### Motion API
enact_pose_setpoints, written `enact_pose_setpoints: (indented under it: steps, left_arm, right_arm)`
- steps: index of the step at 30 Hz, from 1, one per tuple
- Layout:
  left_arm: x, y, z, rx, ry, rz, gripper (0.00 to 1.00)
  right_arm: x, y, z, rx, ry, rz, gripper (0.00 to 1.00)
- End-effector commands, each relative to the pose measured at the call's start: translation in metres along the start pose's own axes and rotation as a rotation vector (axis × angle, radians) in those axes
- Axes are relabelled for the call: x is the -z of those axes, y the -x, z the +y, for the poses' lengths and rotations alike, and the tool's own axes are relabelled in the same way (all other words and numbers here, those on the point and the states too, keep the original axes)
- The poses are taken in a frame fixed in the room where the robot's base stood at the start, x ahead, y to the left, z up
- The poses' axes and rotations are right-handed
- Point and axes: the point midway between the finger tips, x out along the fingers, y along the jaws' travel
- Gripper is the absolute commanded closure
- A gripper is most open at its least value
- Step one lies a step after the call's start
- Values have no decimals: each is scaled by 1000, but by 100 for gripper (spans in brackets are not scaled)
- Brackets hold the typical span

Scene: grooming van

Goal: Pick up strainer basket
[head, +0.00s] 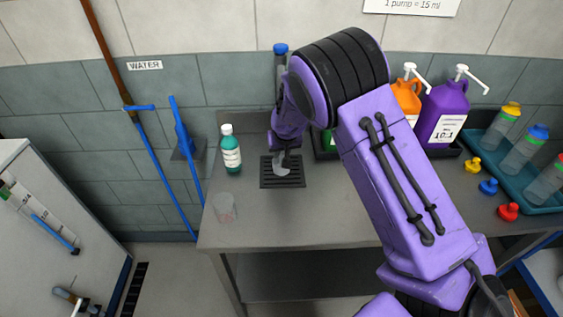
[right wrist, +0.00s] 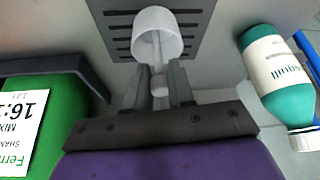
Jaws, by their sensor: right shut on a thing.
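The strainer basket (head: 282,170) is a small pale grey cup with a thin stem and a knob. It shows in the right wrist view as a white cup (right wrist: 157,35) over the dark slotted drain grate (right wrist: 196,42). My right gripper (head: 284,152) is shut on the basket's stem, with one finger on each side near the knob (right wrist: 159,82). The grate (head: 282,184) is set in the grey counter. I cannot tell whether the basket touches the grate or hangs just above it. My left gripper is in neither view.
A teal bottle (head: 231,150) and a clear cup (head: 224,208) stand left of the grate. A green container (right wrist: 40,120) is close on the other side. Orange (head: 405,98) and purple (head: 442,113) pump jugs stand right. A teal tray (head: 515,171) holds bottles. The front counter (head: 310,225) is clear.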

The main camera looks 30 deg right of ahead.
Motion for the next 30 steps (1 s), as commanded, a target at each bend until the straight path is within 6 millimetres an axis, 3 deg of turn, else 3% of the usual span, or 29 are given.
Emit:
enact_pose_setpoints:
  steps: [5,10,14,17,22,25,26,30]
  left_arm:
    - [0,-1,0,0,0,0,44]
    - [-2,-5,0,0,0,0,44]
    - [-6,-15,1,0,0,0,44]
    - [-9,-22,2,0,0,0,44]
    - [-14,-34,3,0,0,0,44]
    - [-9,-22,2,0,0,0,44]
    - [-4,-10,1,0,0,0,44]
    - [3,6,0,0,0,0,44]
  right_arm:
    - [-2,0,0,0,1,-7,100]
    - [8,19,-1,1,3,-3,100]
    - [2,54,2,1,1,0,100]
    - [-7,92,4,2,2,3,100]
    - [-44,136,10,0,0,0,100]
    - [-60,164,12,-1,0,-3,100]
    - [-60,170,12,-1,2,-8,100]
    - [-69,176,13,1,2,-7,100]
